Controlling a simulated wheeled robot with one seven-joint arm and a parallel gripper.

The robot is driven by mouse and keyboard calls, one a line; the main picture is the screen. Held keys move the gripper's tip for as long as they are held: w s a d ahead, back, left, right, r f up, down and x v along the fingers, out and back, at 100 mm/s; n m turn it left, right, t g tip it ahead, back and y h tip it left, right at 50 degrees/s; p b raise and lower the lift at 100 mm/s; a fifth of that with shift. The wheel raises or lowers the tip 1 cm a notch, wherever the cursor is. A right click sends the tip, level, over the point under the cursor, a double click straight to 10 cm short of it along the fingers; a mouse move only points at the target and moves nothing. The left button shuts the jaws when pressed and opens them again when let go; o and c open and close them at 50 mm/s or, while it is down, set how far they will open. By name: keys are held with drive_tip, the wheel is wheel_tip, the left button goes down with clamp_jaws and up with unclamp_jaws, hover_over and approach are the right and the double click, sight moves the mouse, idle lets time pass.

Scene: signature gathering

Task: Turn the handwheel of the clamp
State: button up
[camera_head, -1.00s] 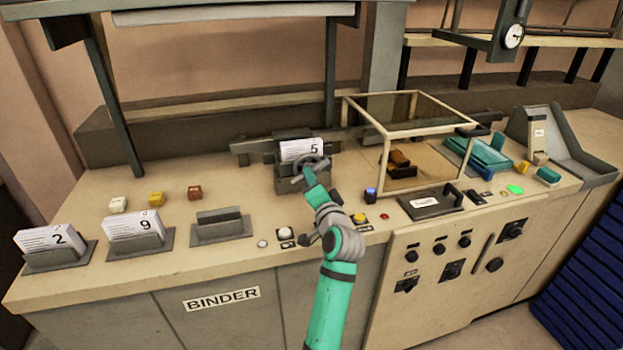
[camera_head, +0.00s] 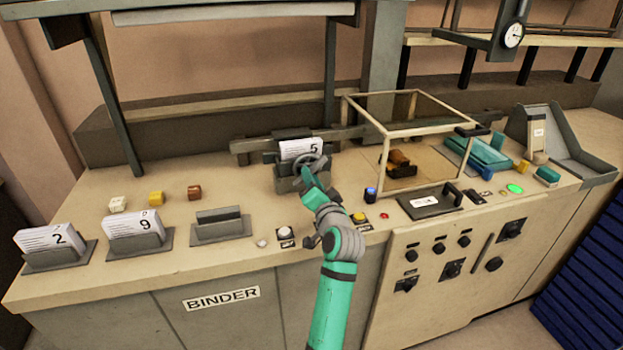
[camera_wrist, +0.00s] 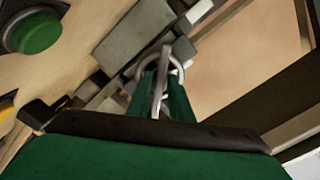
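The clamp (camera_head: 288,185) is a dark grey block on the bench. It holds a stack of white cards marked 5 (camera_head: 301,147). Its grey ring-shaped handwheel (camera_head: 318,161) faces the front. My gripper (camera_head: 307,172), at the end of the green arm, reaches the wheel from the front. In the wrist view the two green fingers of my gripper (camera_wrist: 161,88) lie close on both sides of a grey bar of the handwheel (camera_wrist: 158,84) and look shut on it. The wheel's ring shows just beyond the fingertips. The exact contact is partly hidden.
Card holders marked 2 (camera_head: 57,258) and 9 (camera_head: 140,240) and an empty holder (camera_head: 221,231) stand left. A framed glass guard (camera_head: 412,128) stands close right.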

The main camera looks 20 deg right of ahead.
drive_tip(key=shift+o, duration=0.6)
drive_tip(key=s, duration=1.1)
drive_tip(key=shift+w, duration=0.1)
